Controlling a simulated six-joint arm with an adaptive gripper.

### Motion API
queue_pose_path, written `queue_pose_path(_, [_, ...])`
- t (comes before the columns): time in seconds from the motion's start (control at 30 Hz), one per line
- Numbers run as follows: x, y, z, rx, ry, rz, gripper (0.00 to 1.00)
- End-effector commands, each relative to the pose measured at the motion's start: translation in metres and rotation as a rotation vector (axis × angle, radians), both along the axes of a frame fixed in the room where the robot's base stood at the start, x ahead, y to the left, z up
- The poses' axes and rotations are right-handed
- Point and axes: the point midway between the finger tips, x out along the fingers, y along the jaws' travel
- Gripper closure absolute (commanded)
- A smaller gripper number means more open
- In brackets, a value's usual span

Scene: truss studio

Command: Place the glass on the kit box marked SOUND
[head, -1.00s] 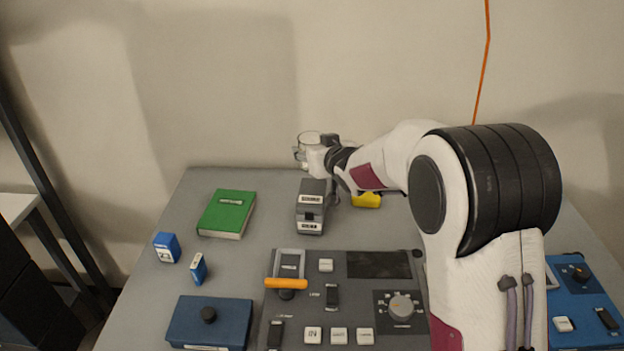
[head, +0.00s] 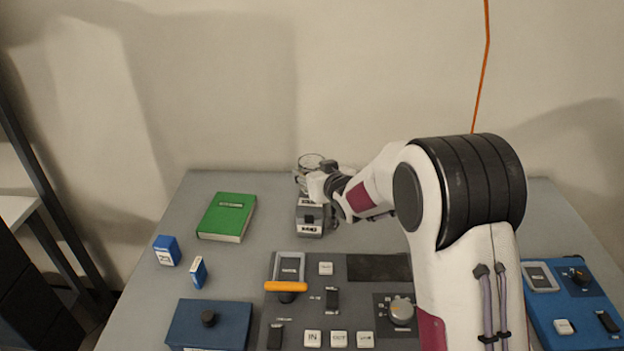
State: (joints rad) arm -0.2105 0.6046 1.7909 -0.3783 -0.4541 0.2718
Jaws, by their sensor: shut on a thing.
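The clear glass (head: 311,160) is upright at the back of the table, with its lower part hidden by my gripper. My gripper (head: 306,181) is shut on the glass. A grey kit box (head: 311,222) with white labels on its top and front stands just below them in the head view. Its labels are too small to read surely, and its back part is hidden by my gripper. The glass appears over the back of the box. I cannot tell whether it touches the box.
A green book (head: 227,216) lies left of the box. Two small blue boxes (head: 167,251) (head: 198,272) stand nearer the left edge. A dark blue case (head: 208,323), a grey control panel (head: 345,297) and a blue panel (head: 570,300) fill the front.

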Motion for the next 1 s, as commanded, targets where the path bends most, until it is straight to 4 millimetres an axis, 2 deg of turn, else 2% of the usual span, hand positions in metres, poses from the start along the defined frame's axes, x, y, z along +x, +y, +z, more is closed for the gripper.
queue_pose_path(0.2, [0.0, 0.0, -0.018, 0.0, -0.001, 0.0, 0.86])
queue_pose_path(0.73, [0.0, 0.0, -0.023, 0.002, -0.002, 0.0, 0.86])
queue_pose_path(0.77, [0.0, 0.0, -0.024, 0.001, 0.0, 0.0, 0.5])
queue_pose_path(0.8, [0.0, 0.0, -0.024, 0.001, 0.0, 0.0, 0.4])
queue_pose_path(1.0, [0.0, 0.0, -0.024, 0.0, 0.0, 0.0, 0.39])
